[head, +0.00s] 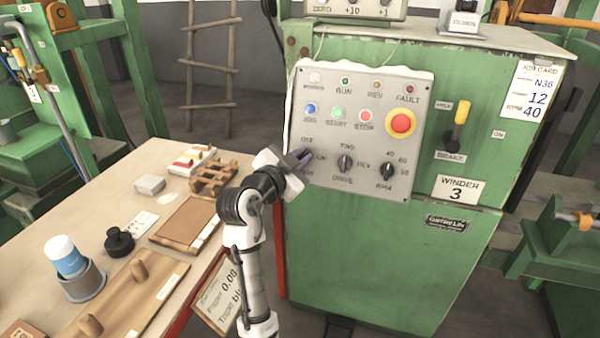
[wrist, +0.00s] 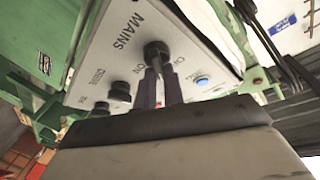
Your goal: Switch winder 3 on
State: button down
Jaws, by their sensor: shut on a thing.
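Winder 3 is the green cabinet (head: 380,270) with a "WINDER 3" plate (head: 456,189). Its grey control panel (head: 430,100) faces me. My gripper (head: 302,157) is at the panel's lower left, where the "OFF" and "ON" labels are. In the wrist view my gripper (wrist: 160,88) has its fingers closed around the black mains knob (wrist: 156,52), beside the "MAINS" lettering.
The drive knob (head: 345,162) and rpm knob (head: 387,170) sit right of my gripper. Above are the blue jog button (head: 310,109), green start button (head: 337,112) and red emergency stop (head: 401,123). A yellow-handled brake lever (head: 460,115) is farther right. A cluttered workbench (head: 110,195) stands left.

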jog(key=m+g+b, duration=0.1)
jog(key=m+b, duration=0.1)
jog(key=m, duration=0.2)
jog(key=m+g+b, duration=0.1)
jog(key=m+b, duration=0.1)
jog(key=m, duration=0.1)
jog(key=m+g+b, duration=0.2)
jog(key=m+b, duration=0.1)
jog(key=m, duration=0.1)
jog(key=shift+f+m, duration=0.1)
jog(key=shift+m, duration=0.2)
jog(key=shift+g, duration=0.3)
jog(key=c, duration=1.5)
grip_release()
jog(key=p+v, duration=0.1)
jog(key=v, duration=1.3)
jog(key=shift+f+p, duration=0.2)
jog(key=shift+p, duration=0.2)
jog(key=shift+a, duration=0.1)
